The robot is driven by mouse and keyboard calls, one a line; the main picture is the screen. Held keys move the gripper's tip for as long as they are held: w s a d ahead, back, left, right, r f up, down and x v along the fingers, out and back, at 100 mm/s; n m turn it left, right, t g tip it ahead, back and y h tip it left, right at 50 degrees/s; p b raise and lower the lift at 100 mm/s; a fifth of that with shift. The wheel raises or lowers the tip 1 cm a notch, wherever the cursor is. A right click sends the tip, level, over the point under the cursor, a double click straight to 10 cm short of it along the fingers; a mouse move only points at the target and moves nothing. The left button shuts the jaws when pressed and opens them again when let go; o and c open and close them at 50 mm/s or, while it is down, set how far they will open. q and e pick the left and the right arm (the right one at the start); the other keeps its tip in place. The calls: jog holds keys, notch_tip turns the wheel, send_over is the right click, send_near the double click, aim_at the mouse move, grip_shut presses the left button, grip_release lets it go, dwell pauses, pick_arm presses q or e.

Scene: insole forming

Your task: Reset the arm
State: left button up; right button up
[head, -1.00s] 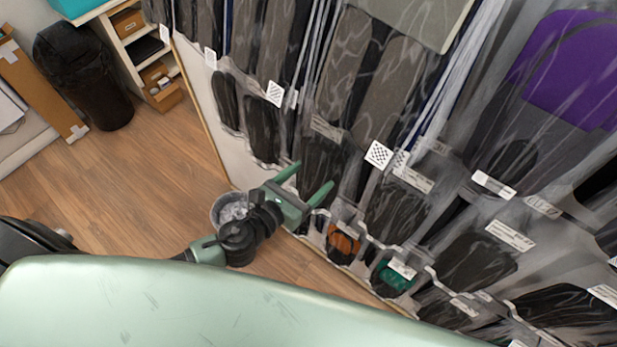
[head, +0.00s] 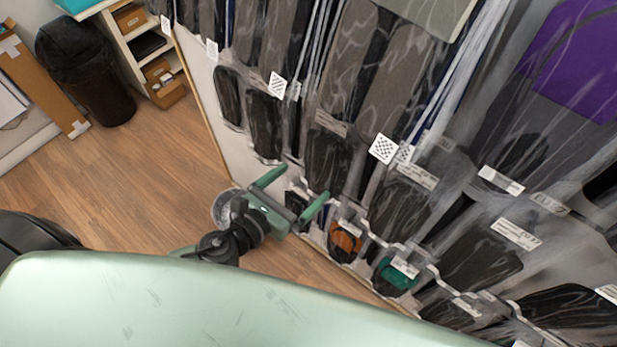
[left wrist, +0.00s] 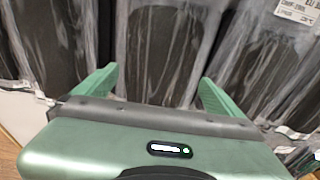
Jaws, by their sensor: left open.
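My left gripper (head: 298,194) is in the lower middle of the head view, in front of the lower rows of the bagged insole wall (head: 330,165). Its two green fingers are apart with nothing between them. In the left wrist view the open fingers (left wrist: 158,88) point at dark insoles in clear bags (left wrist: 150,45). I cannot tell whether the fingertips touch the bags. My right gripper is not in view.
Rows of hanging bags fill the right side, with an orange item (head: 345,241) and a green item (head: 394,274) low down. A black trash can (head: 85,75) and shelf (head: 140,55) are at upper left. Wood floor (head: 130,185) is clear.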

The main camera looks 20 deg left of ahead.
pick_arm(q)
jog(key=shift+b+v, duration=0.4)
jog(key=shift+v, duration=1.3)
jog(key=s+a+f+n+g+y+b, duration=0.15)
jog(key=a+f+n, duration=0.35)
jog(key=f, duration=0.6)
jog(key=s+a+f+n+g+y, duration=0.2)
jog(key=a+f+n, duration=0.1)
jog(key=f+n, duration=0.55)
jog(key=s+a+f+n+g+y+b, duration=0.15)
jog(key=a+f+n, duration=0.3)
jog(key=f, duration=0.75)
jog(key=s+f+n+g+y, duration=0.1)
jog(key=s+f+n+g, duration=0.4)
jog(key=s+f+n, duration=0.8)
jog(key=s+d+f+n+g, duration=0.1)
jog(key=s+d+f+n, duration=0.1)
jog(key=s, duration=0.4)
jog(key=s+d+f+n+g, duration=0.2)
jog(key=s+f+n, duration=0.2)
jog(key=s+f, duration=0.1)
jog(key=shift+s+d+n+h+b, duration=0.3)
jog(key=shift+s+d+h, duration=0.1)
jog(key=shift+s, duration=0.4)
jog(key=shift+f, duration=0.1)
